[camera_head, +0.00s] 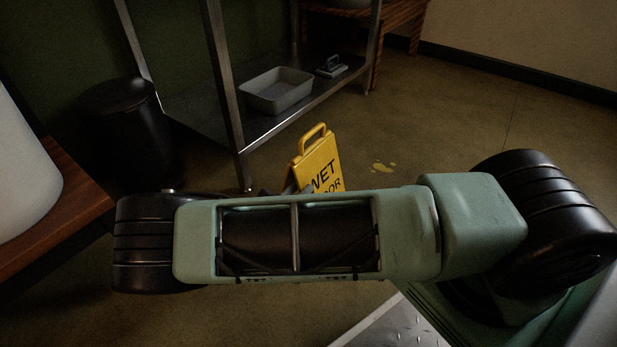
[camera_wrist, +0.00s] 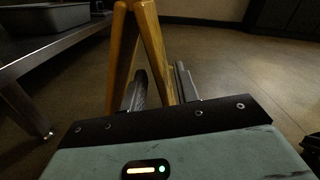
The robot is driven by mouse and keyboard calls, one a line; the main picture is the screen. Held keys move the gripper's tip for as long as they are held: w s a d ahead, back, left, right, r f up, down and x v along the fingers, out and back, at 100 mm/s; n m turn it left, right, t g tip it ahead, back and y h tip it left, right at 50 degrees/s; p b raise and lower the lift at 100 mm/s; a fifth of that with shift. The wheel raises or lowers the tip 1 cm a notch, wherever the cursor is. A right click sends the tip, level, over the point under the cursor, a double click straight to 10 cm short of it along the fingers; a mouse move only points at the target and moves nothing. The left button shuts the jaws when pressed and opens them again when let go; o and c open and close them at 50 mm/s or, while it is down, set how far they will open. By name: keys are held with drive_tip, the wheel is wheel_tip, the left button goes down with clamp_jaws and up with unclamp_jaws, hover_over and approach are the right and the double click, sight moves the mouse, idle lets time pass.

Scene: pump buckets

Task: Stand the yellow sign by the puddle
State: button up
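The yellow sign (camera_head: 318,165) with black "WET" lettering and a top handle shows in the head view, its lower part hidden behind my arm. In the wrist view the sign (camera_wrist: 152,45) is seen edge-on, as two panels spread in an upside-down V. My gripper (camera_wrist: 162,80) has its fingers apart. One panel runs between the fingers with narrow gaps beside it; the other panel is left of the left finger.
A metal shelf rack (camera_head: 227,85) stands behind and left of the sign, holding a grey tub (camera_head: 277,91) on its low shelf. A black bin (camera_head: 122,125) stands farther left. The floor around and right of the puddle is clear.

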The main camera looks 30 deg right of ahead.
drive_tip(key=s+a+r+m+g+y+p, duration=0.2)
drive_tip(key=s+a+r+m+g+y, duration=0.25)
drive_tip(key=s+a+m+g, duration=0.35)
drive_tip(key=s+a+r+m+y, duration=0.3)
drive_tip(key=s+r, duration=0.3)
drive_tip(key=r, duration=0.2)
drive_tip(key=s+a+r+m+t+y, duration=0.1)
drive_tip(key=s+a+r+m+y, duration=0.2)
drive_tip(key=s+r+y, duration=0.2)
drive_tip(key=s+a+r+m+y, duration=0.3)
drive_tip(key=s+r+y, duration=0.2)
drive_tip(key=r, duration=0.6)
drive_tip(key=shift+s+r+m+t, duration=0.15)
drive_tip(key=shift+s+m+t, duration=0.2)
drive_tip(key=shift+s, duration=0.65)
drive_tip(key=shift+r, duration=0.1)
wheel_tip(320, 180, up, 51)
drive_tip(key=p, duration=5.1)
drive_tip(key=shift+r, duration=0.2)
